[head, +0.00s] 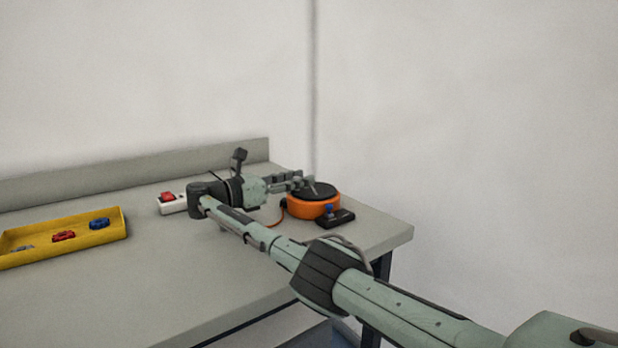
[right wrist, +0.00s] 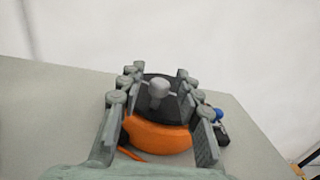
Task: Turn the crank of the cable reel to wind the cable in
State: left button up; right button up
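The cable reel (head: 314,208) is an orange drum with a dark top, standing near the right end of the workbench. In the right wrist view the reel (right wrist: 157,137) lies ahead of my gripper, with a grey crank knob (right wrist: 158,92) on its dark top. My right gripper (head: 300,184) reaches the reel from the left. In the right wrist view my right gripper (right wrist: 152,104) is open, its fingers on either side of the knob with gaps to it. An orange cable (head: 274,222) runs out on the left of the reel. My left gripper is not in view.
The grey workbench (head: 200,290) has a raised back edge against the wall. A yellow tray (head: 122,232) with red and blue items lies at the left. A white block with a red top (head: 168,200) stands behind my wrist. A small black box with a blue knob (head: 338,219) sits beside the reel.

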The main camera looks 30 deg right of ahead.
jog(key=a, duration=0.8)
jog(key=shift+s+a, duration=0.1)
jog(key=shift+s, duration=0.1)
jog(key=shift+o, duration=0.5)
